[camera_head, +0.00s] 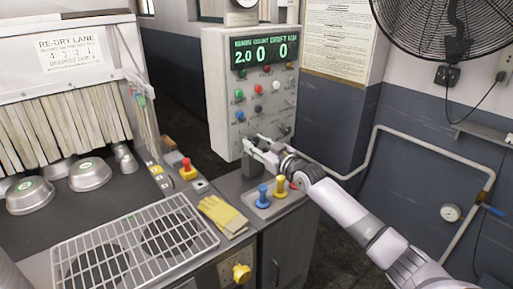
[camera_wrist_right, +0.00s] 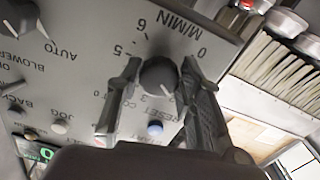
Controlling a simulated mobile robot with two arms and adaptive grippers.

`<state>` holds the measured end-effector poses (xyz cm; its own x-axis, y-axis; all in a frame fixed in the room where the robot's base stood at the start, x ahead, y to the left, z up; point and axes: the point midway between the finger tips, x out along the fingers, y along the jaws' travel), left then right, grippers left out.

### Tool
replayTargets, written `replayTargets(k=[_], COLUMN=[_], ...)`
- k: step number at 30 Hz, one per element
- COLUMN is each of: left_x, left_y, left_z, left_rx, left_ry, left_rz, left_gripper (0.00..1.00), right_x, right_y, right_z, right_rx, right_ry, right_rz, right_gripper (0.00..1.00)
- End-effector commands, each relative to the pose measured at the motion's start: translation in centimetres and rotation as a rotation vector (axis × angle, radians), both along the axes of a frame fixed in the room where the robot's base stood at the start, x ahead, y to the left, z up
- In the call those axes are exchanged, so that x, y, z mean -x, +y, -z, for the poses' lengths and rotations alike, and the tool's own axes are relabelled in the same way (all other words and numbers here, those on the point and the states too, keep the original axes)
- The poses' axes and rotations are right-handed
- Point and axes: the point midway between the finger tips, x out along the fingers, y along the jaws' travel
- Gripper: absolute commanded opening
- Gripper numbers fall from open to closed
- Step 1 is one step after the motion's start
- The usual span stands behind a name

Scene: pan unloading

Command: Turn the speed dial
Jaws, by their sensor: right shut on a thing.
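The speed dial (camera_wrist_right: 159,76) is a dark round knob on the grey control panel (camera_wrist_right: 92,25), with M/MIN and numbers around it, upside down in the wrist view. My right gripper (camera_wrist_right: 160,68) has one finger on each side of the dial and is shut on it. In the head view, my right gripper (camera_head: 253,145) reaches the lower part of the control panel (camera_head: 220,110) and hides the dial. My left gripper is not in view.
Another dark knob marked AUTO (camera_wrist_right: 18,14) and small buttons sit near the dial. A wire rack (camera_head: 135,245) lies at the left. A fan (camera_head: 450,25) hangs at upper right.

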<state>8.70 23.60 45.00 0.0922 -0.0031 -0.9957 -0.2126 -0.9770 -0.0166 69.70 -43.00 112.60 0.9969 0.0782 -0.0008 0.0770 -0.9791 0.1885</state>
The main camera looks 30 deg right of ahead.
Motion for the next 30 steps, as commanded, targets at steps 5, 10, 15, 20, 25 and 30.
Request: replayTargets(k=[5, 10, 15, 20, 25, 30], left_x=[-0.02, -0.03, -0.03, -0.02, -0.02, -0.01], left_y=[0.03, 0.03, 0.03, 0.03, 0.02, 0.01], left_z=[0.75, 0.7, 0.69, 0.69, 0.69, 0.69], left_rx=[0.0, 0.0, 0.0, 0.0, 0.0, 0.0], left_ry=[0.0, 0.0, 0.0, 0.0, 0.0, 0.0], left_rz=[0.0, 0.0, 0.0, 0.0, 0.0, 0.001], left_gripper=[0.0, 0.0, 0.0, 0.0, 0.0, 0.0], right_x=[0.01, 0.01, 0.01, 0.01, 0.01, 0.01], right_y=[-0.07, -0.01, -0.01, -0.02, -0.02, -0.03], right_z=[0.05, -0.01, -0.01, -0.01, -0.01, -0.01], right_rx=[0.151, 0.174, 0.172, 0.172, 0.171, 0.171], right_ry=[-0.013, -0.015, -0.015, -0.015, -0.014, -0.014], right_rz=[0.0, 0.0, 0.0, 0.0, 0.0, 0.0], right_gripper=[0.06, 0.06, 0.06, 0.45, 0.53, 0.53])
